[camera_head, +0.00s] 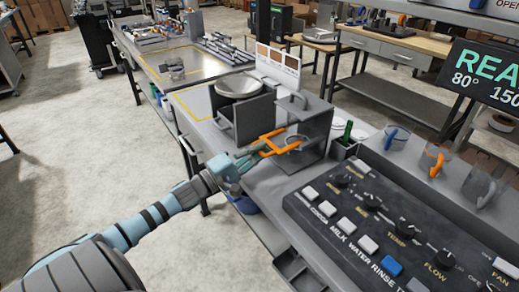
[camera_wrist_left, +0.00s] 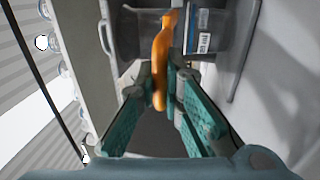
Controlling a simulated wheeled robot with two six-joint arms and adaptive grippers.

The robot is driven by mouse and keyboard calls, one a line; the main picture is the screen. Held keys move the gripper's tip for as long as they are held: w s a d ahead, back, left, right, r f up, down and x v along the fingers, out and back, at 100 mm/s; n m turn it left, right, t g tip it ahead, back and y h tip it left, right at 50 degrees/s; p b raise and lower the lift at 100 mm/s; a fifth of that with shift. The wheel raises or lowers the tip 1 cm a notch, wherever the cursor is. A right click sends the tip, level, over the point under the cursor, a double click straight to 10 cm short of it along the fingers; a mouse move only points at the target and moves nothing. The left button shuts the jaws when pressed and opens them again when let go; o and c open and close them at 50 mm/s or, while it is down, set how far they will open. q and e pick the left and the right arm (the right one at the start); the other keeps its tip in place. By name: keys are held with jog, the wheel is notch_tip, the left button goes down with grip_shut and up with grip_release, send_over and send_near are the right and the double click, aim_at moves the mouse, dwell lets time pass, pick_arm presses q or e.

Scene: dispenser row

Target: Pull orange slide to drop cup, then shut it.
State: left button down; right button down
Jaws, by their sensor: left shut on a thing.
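The orange slide (camera_head: 270,145) sticks out of the front of a dark grey dispenser box (camera_head: 312,118) in the head view. Its forked end reaches around a pale ring-like part, and I cannot tell whether that is a cup. My left gripper (camera_head: 248,160) is at the slide's near end, its teal fingers shut on it. In the left wrist view the slide (camera_wrist_left: 161,62) runs between my left fingertips (camera_wrist_left: 163,85). Behind it is a see-through grey part with a blue and white label (camera_wrist_left: 202,32). My right gripper is not in view.
A black control panel (camera_head: 385,215) with white buttons and knobs lies to the right of the dispenser. Clear cups with blue (camera_head: 391,138), orange (camera_head: 436,163) and grey handles stand behind it. Open floor lies left.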

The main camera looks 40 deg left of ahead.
pick_arm(q)
jog(key=shift+s, duration=0.1)
jog(key=c, duration=1.7)
grip_release()
jog(key=v, duration=1.2)
